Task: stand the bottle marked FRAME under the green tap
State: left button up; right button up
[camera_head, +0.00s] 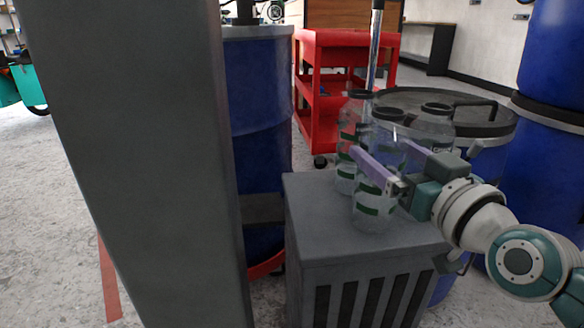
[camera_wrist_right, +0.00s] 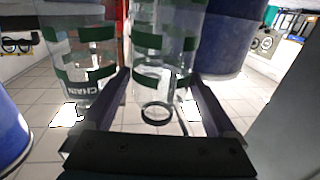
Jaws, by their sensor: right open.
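Several clear bottles with green label bands stand on a grey slatted bin. The front bottle (camera_head: 372,208) is beside my right gripper (camera_head: 376,150), with a purple finger across its upper part. In the right wrist view, which looks upside down, a bottle (camera_wrist_right: 163,45) is between the spread fingers of the right gripper (camera_wrist_right: 158,80). The fingers are open and do not visibly press on it. Another bottle (camera_wrist_right: 88,60), at left there, reads CHAIN. I cannot read FRAME on any bottle. No green tap is visible. My left gripper is not in view.
The grey bin (camera_head: 335,235) has a bare front left corner. A lidded drum (camera_head: 490,115) stands close behind the bottles. A blue drum (camera_head: 258,100) is at left, a red cart (camera_head: 325,50) behind. More blue drums (camera_head: 555,60) stand at right.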

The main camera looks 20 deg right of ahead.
jog(key=shift+w, duration=0.6)
jog(key=shift+s, duration=0.1)
jog(key=shift+c, duration=0.7)
jog(key=shift+r, duration=0.15)
jog(key=c, duration=1)
